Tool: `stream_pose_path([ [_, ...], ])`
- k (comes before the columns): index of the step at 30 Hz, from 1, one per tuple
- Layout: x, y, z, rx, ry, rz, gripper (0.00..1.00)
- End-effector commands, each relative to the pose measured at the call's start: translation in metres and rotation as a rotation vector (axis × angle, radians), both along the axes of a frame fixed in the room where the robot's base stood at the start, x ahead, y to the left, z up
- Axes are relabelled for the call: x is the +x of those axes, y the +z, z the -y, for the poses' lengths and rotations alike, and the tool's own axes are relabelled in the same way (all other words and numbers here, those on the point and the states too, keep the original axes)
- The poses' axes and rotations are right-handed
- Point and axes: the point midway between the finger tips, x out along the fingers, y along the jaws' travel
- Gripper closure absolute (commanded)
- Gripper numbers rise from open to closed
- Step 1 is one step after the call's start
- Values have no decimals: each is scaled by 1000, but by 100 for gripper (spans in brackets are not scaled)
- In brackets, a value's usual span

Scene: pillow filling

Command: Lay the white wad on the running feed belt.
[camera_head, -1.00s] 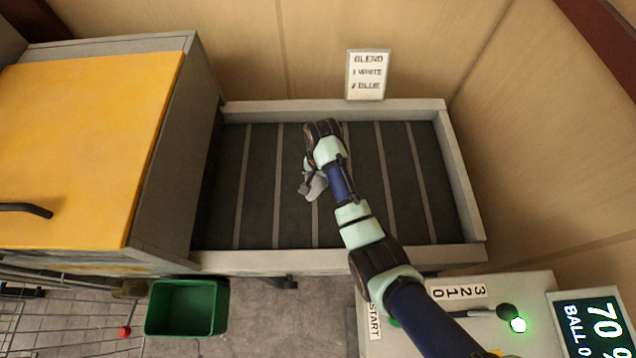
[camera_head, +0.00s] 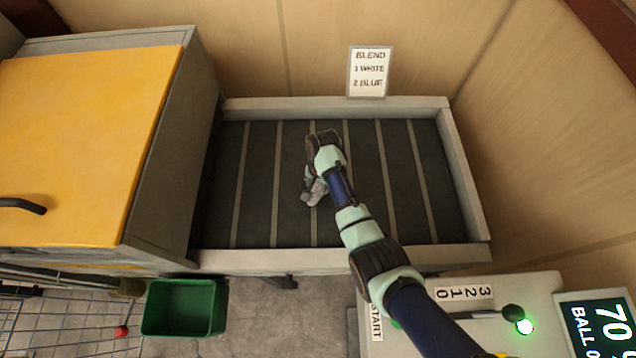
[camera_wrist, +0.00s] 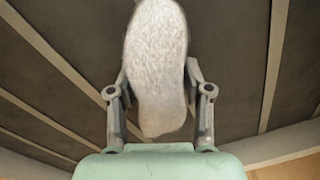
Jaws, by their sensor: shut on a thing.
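The white wad (camera_wrist: 156,70) is a pale, fuzzy, elongated lump between the two fingers of my gripper (camera_wrist: 157,95) in the wrist view. My gripper is shut on it. In the head view my gripper (camera_head: 312,190) is over the middle of the feed belt (camera_head: 260,190), a dark surface with several pale cross strips. Only a small greyish part of the wad shows there beside the fingers. I cannot tell whether the wad touches the belt.
Low pale walls (camera_head: 335,262) edge the belt. A cabinet with a yellow panel (camera_head: 80,150) stands at its left end. A green bin (camera_head: 185,308) and a wire cart (camera_head: 60,330) are in front. A control box (camera_head: 470,290) with a lever is at lower right. A blend sign (camera_head: 369,72) stands behind.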

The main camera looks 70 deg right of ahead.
Motion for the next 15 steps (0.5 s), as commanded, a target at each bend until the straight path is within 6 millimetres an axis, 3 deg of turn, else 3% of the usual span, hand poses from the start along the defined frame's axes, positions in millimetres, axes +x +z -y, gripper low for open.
stream_pose_path([
  [6, 0, -4, 0, 0, 0, 0, 90],
  [7, 0, -4, 0, 0, 0, -1, 47],
  [11, 0, -4, 0, 0, 0, -1, 25],
  [15, 0, -4, 0, 0, 0, -1, 25],
])
